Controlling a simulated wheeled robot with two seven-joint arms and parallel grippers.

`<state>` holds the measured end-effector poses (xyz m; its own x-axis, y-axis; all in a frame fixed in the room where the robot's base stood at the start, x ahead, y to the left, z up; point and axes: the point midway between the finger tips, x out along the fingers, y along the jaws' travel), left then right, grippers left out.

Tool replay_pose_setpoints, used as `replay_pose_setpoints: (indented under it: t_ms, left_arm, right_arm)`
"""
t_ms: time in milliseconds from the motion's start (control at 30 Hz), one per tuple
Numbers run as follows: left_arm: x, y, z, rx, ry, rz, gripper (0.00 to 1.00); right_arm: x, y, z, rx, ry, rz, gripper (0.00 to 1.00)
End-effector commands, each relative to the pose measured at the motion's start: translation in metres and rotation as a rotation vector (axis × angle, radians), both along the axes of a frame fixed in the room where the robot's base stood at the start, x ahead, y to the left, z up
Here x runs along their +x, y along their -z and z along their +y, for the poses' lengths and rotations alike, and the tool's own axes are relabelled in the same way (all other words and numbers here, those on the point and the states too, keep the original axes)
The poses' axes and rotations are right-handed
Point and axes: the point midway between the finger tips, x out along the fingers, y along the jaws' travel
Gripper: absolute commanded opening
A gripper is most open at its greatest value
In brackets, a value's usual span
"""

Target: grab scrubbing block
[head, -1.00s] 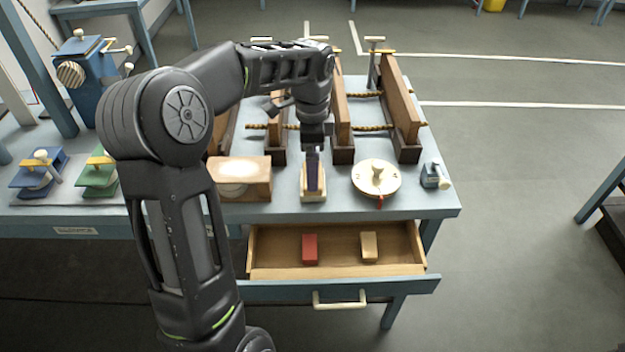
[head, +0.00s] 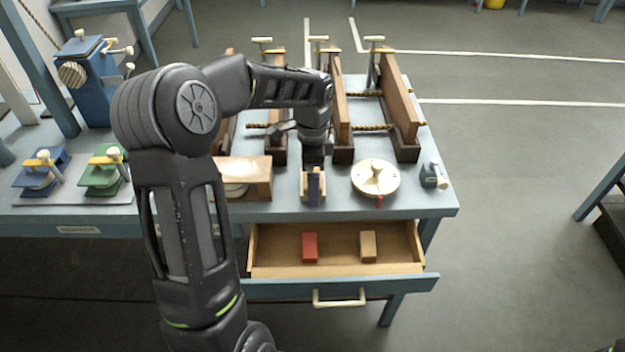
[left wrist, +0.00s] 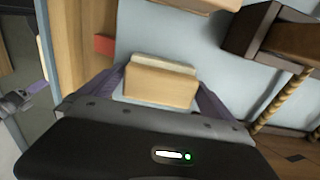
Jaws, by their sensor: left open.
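The scrubbing block (left wrist: 160,86), a light wooden block with a paler layer along one long edge, lies on the blue-grey tabletop. In the head view it shows as pale edges (head: 304,192) behind my finger, near the table's front edge. My left gripper (head: 314,188) points down over it, open. In the left wrist view its purple fingers (left wrist: 158,78) stand on either side of the block; I cannot tell whether they touch it. A grey part with a purple tip, seemingly my right gripper (left wrist: 36,90), shows at the left of the wrist view, its jaws unclear.
An open drawer (head: 340,272) below holds a red block (head: 310,246) and a tan block (head: 368,246). A round cream disc with a knob (head: 375,178) stands right of the gripper, a wooden box (head: 258,178) left. Upright wooden boards (head: 400,100) stand behind.

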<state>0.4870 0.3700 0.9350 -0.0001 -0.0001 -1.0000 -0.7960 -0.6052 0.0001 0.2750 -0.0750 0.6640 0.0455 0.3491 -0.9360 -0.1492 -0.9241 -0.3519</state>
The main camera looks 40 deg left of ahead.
Motion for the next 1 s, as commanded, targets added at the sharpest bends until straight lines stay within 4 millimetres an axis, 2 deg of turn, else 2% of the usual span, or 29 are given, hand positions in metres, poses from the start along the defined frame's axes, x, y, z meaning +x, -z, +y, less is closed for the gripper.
replay_pose_setpoints:
  t_ms: [267, 900, 1000]
  left_arm:
    - [0.0001, -0.0003, 0.0001, 0.000, 0.000, 0.000, 0.99]
    - [0.0000, -0.0004, 0.0000, 0.000, 0.000, 0.000, 0.47]
    - [0.0001, -0.0006, 0.0001, 0.000, 0.000, 0.000, 0.42]
  right_arm:
    - [0.0000, 0.0000, 0.0001, 0.000, 0.000, 0.000, 0.36]
    - [0.0000, -0.0001, 0.0001, 0.000, 0.000, 0.000, 0.36]
    - [0.0000, -0.0001, 0.0001, 0.000, 0.000, 0.000, 0.36]
